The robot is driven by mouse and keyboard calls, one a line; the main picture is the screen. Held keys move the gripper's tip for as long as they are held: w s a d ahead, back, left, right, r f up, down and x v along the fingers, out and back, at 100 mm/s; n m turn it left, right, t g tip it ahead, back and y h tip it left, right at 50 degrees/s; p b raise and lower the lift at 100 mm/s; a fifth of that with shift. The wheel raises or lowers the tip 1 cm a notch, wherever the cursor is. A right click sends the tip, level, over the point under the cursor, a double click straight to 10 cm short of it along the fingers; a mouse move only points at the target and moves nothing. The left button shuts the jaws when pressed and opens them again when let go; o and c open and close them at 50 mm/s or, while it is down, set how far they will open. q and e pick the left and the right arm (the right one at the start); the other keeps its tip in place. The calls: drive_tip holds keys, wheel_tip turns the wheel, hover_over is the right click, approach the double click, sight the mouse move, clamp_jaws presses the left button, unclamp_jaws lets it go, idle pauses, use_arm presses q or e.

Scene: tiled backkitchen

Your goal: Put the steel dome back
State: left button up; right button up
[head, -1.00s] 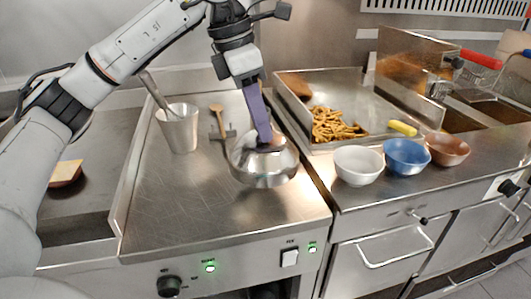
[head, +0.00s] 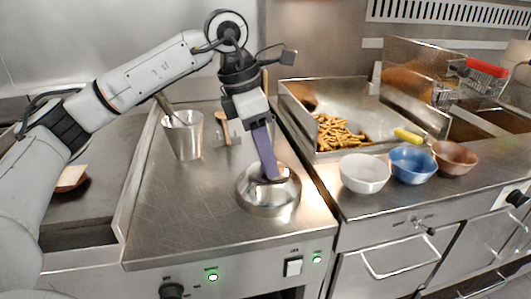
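The shiny steel dome (head: 268,200) is at the front right of the steel griddle plate (head: 190,220), near the plate's right edge. It looks upright, its rounded top facing me. I cannot tell whether its rim touches the plate or hangs just above it. My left gripper (head: 270,177) comes down from above, its purple fingers shut at the top of the dome. They cover the dome's knob. My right gripper is out of view.
A steel cup (head: 183,137) with a utensil and a wooden-handled tool (head: 224,128) stand behind, to the left. White (head: 364,173), blue (head: 412,165) and brown (head: 455,158) bowls stand on the right counter, before a tray of fries (head: 338,132). The plate's left front is clear.

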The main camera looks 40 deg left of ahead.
use_arm(q)
drive_tip(key=shift+r, duration=0.1)
drive_tip(key=shift+r, duration=0.25)
drive_tip(key=p+v, duration=0.1)
drive_tip(key=v, duration=1)
drive_tip(key=shift+s+r, duration=0.15)
drive_tip(key=shift+r, duration=0.15)
